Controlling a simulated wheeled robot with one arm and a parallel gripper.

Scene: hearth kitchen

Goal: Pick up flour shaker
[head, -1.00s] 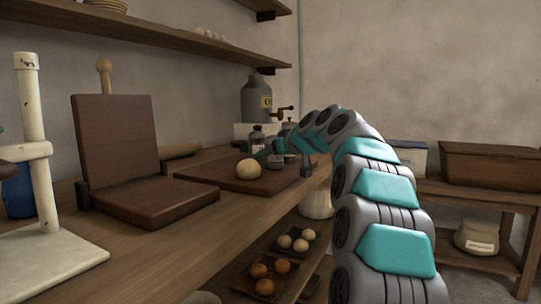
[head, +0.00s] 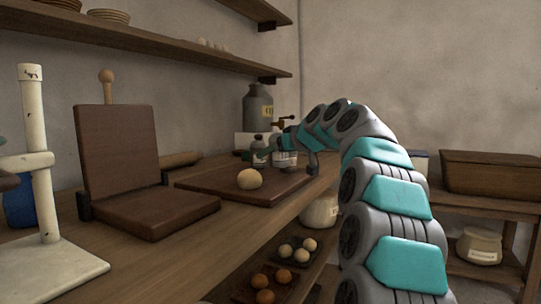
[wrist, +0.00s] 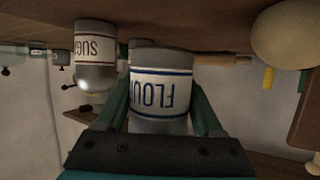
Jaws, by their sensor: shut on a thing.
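The flour shaker (wrist: 160,92) is a grey cylinder with a white label reading FLOUR in blue. It appears upside down in the wrist view, with the counter along the top of the picture. My gripper (wrist: 162,112) has its green fingers on both sides of the shaker and is shut on it. In the head view the gripper (head: 270,154) is at the far end of the counter, and the flour shaker (head: 285,159) shows partly there. I cannot tell whether its base touches the surface below.
The sugar shaker (wrist: 95,48) stands beside the flour shaker. A dough ball (head: 249,179) lies on a dark board (head: 216,184) in front. A large grey canister (head: 258,106) stands behind. A hinged wooden press (head: 150,212) and white stand (head: 45,185) occupy the counter's left.

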